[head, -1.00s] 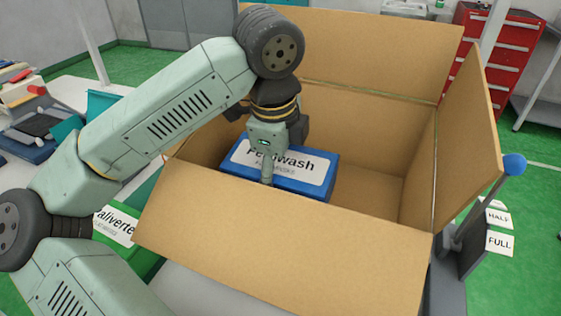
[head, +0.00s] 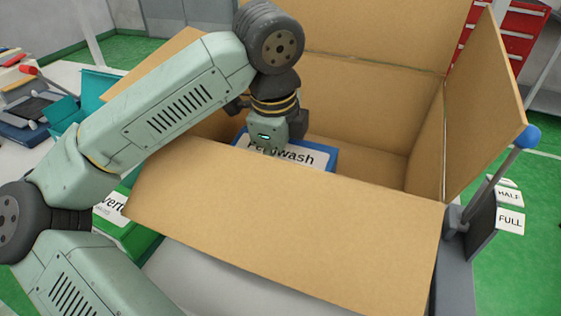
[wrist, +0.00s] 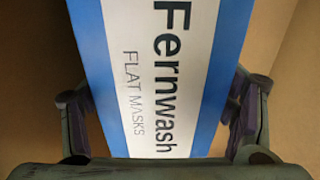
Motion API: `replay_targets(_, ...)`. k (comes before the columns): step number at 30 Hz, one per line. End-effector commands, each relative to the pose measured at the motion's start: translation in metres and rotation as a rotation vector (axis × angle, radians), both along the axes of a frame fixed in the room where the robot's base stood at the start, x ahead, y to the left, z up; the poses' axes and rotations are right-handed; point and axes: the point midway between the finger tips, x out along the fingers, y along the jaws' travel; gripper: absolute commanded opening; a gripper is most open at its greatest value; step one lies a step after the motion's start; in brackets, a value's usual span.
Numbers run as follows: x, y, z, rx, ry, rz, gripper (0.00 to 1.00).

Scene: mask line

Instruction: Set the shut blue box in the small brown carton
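The shut blue box (head: 305,156) has a white label reading "Fernwash". It is inside the brown carton (head: 300,220), toward the left. The carton's flaps stand open, and its near flap hides the box's lower part, so I cannot tell whether it touches the floor. In the wrist view the box (wrist: 205,60) runs between my two fingers, with "Fernwash FLAT MASKS" showing. My gripper (wrist: 161,105) is shut on the box, one finger against each long side. In the head view my gripper (head: 268,138) points down into the carton, its fingertips hidden.
A green box (head: 120,228) is left of the carton, partly behind my arm. A blue-knobbed lever (head: 528,137) stands by the carton's right side, near "HALF" and "FULL" signs (head: 510,220). The carton's right part is empty.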

Motion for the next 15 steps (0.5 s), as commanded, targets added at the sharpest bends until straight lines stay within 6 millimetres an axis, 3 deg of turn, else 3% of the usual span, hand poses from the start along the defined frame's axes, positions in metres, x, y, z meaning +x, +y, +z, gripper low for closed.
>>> replay_targets(9,0.0001,0.0,0.0001,0.0,0.0,0.0,1.0)
replay_targets(15,0.0001,0.0,0.0,0.0,0.0,0.0,1.0)
